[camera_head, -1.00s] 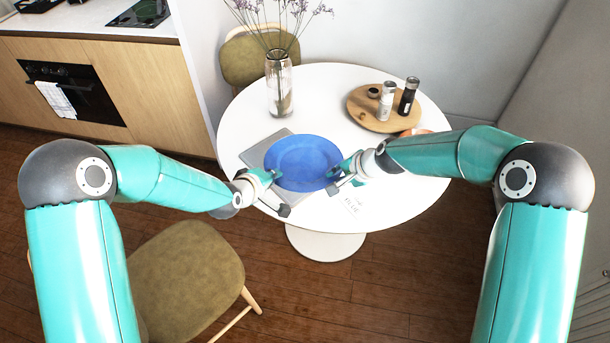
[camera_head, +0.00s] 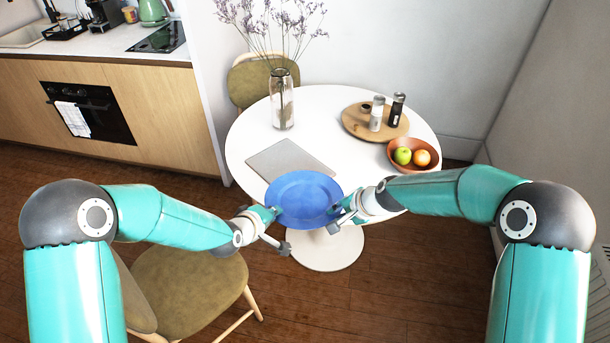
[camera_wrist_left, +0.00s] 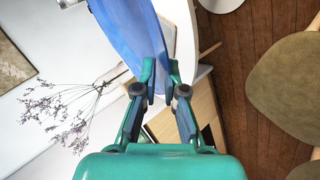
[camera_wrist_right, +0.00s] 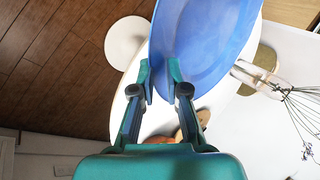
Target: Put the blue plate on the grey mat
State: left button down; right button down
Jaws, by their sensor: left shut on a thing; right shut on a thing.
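The blue plate (camera_head: 304,198) is held between my two grippers near the table's front edge in the head view. My left gripper (camera_head: 272,215) is shut on its left rim, and my right gripper (camera_head: 340,212) is shut on its right rim. The plate also shows in the left wrist view (camera_wrist_left: 133,32) and in the right wrist view (camera_wrist_right: 205,45), with the fingers at its rim. The grey mat (camera_head: 288,160) lies on the white table behind the plate. The plate hides part of the mat's front side.
The white round table (camera_head: 240,150) carries a glass vase (camera_head: 281,100) of dried flowers, a wooden board (camera_head: 352,122) with two shakers, and a bowl (camera_head: 428,165) of fruit at right. An olive chair (camera_head: 195,290) stands at front left, another (camera_head: 250,85) behind the table.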

aim_at(288, 168)
jog(key=u, duration=0.15)
jog(key=i, duration=0.9)
jog(key=z, duration=0.05)
